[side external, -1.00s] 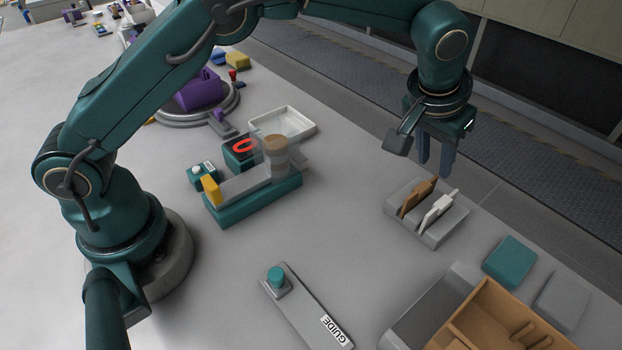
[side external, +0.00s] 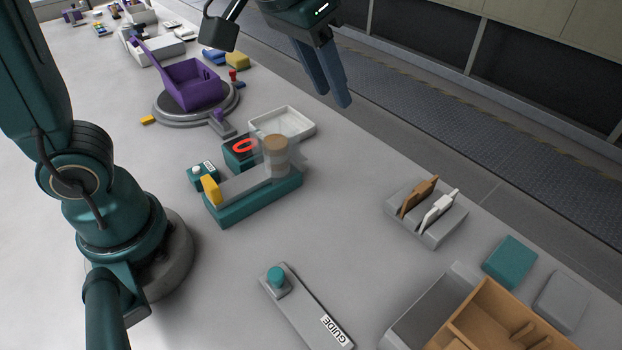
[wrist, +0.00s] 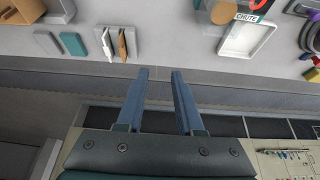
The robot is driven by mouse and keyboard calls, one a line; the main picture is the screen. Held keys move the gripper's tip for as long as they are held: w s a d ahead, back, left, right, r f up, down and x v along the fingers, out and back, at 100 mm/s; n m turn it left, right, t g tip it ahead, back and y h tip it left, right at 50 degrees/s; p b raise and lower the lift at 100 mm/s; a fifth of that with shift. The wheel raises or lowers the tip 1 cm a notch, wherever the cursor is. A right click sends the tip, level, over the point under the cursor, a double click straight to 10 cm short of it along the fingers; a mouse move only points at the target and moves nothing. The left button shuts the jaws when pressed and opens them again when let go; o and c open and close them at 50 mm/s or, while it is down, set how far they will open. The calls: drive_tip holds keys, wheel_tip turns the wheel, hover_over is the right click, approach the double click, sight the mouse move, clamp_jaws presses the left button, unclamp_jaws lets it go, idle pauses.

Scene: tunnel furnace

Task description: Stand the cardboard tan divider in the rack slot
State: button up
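The tan cardboard divider (side external: 419,196) stands in a slot of the grey rack (side external: 432,239), leaning slightly, beside a white divider (side external: 439,210). In the wrist view the tan divider (wrist: 122,44) and the rack (wrist: 132,32) show at the upper left. My gripper (side external: 335,98) is raised at the top middle of the side view, well away from the rack and up to its left. In the wrist view its two blue fingers (wrist: 160,72) are apart with nothing between them.
A teal-based device (side external: 255,200), a white tray (side external: 283,123) and a purple bin (side external: 193,83) on a round base stand left of the rack. A tan box (side external: 490,318) and teal and grey blocks (side external: 510,262) lie right. The front table is mostly clear around the guide plate (side external: 310,312).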

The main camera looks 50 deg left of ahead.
drive_tip(key=s+a+f, duration=0.2)
drive_tip(key=s, duration=0.4)
drive_tip(key=s+a+f, duration=0.2)
drive_tip(key=s, duration=0.4)
drive_tip(key=shift+a+f+t, duration=0.3)
drive_tip(key=shift+f, duration=0.1)
